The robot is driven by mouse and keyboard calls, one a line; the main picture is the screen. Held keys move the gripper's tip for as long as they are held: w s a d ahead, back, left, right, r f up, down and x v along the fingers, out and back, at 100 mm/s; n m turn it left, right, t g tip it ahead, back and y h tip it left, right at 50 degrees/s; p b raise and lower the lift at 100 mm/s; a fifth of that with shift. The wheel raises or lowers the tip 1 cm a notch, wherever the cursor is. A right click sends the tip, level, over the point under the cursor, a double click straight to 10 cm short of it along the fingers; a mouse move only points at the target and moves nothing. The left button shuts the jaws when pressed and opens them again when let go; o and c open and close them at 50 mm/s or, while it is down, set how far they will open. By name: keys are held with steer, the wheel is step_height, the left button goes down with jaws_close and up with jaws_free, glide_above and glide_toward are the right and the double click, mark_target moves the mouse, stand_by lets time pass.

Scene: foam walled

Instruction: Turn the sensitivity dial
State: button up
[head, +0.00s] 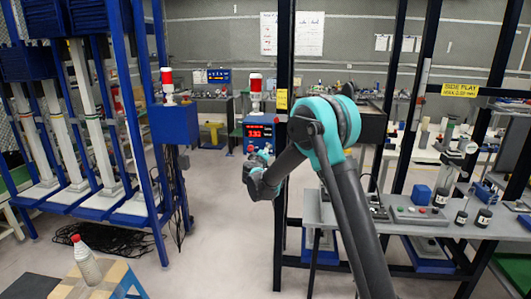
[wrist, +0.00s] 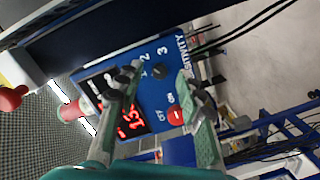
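The blue control box (head: 268,119) with red lit digits hangs on a dark post in the head view. In the wrist view its blue face (wrist: 150,88) fills the middle, turned sideways, with a red display (wrist: 132,122), a red button (wrist: 175,117), the numbers 1, 2, 3 and partly covered lettering ending in "SITIVITY". Contact cannot be told. In the head view my gripper (head: 260,182) shows below the box.
A red-topped beacon (head: 255,88) stands on the box. Dark posts frame a grey bench (head: 420,222) with small parts at right. Blue racks (head: 155,110) stand at left, and a bottle (head: 86,262) at front left. Pale floor lies open between.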

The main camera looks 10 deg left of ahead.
steer(key=s, duration=1.1)
steer(key=shift+a+r, duration=0.35)
steer(key=s+d+f+m+g+h, duration=0.15)
steer(key=s+d, duration=0.25)
steer(key=d, duration=0.6)
steer(key=s+d+f+m+g+h, duration=0.1)
steer(key=s+d+f+m+g, duration=0.3)
steer(key=d, duration=0.5)
steer(key=s+d+f+m+g+h, duration=0.15)
steer(key=s+d, duration=0.35)
steer(key=d, duration=0.5)
steer(key=s+d+f+m+g+y, duration=0.1)
steer(key=s+f+g, duration=0.1)
steer(key=s, duration=0.7)
steer(key=s+d+f+m+g+y, duration=0.1)
steer(key=s+d+f+g+y, duration=0.1)
steer(key=s+f, duration=0.3)
steer(key=s+d+f+m+g+y, duration=0.1)
steer(key=s+f+g+y, duration=0.1)
steer(key=s, duration=1)
steer(key=shift+s+d+f+m, duration=0.3)
steer(key=shift+d+f, duration=0.05)
steer(key=shift+f, duration=0.3)
